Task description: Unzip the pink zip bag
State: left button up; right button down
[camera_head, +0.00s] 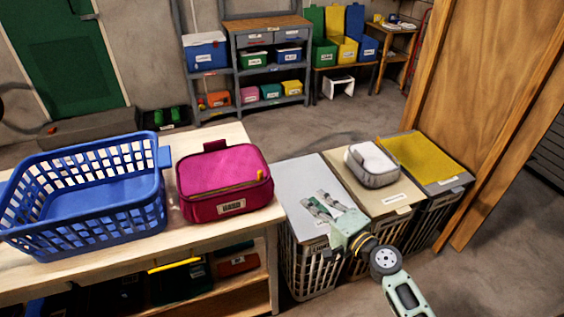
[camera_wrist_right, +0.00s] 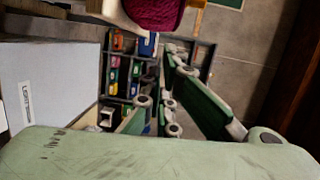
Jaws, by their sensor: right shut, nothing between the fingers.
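The pink zip bag (camera_head: 222,168) sits upright on the wooden table near its right end, with a tab at the back and a label on its front. The bag looks closed. Part of a dark pink fabric surface, the bag (camera_wrist_right: 152,12), shows at the top of the right wrist view. My right gripper (camera_head: 325,205) is shut and empty, over the white-lidded hamper to the right of the bag and apart from it. My left gripper is not in view.
A blue basket (camera_head: 85,225) stands left of the bag on the wooden table (camera_head: 205,140). Lidded hampers stand to the right, one with a grey zip case (camera_head: 372,165) on top. A wooden panel (camera_head: 490,120) rises at the far right. Shelves stand behind, across open floor.

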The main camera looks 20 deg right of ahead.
aim_at(260, 176)
jog(key=w+a+r+p, duration=0.3)
jog(key=w+a, duration=0.3)
jog(key=w, duration=0.3)
jog(key=shift+w+a+r+t+y+p, duration=0.3)
jog(key=shift+w+a+r+t+p, duration=0.1)
jog(key=shift+p, duration=0.1)
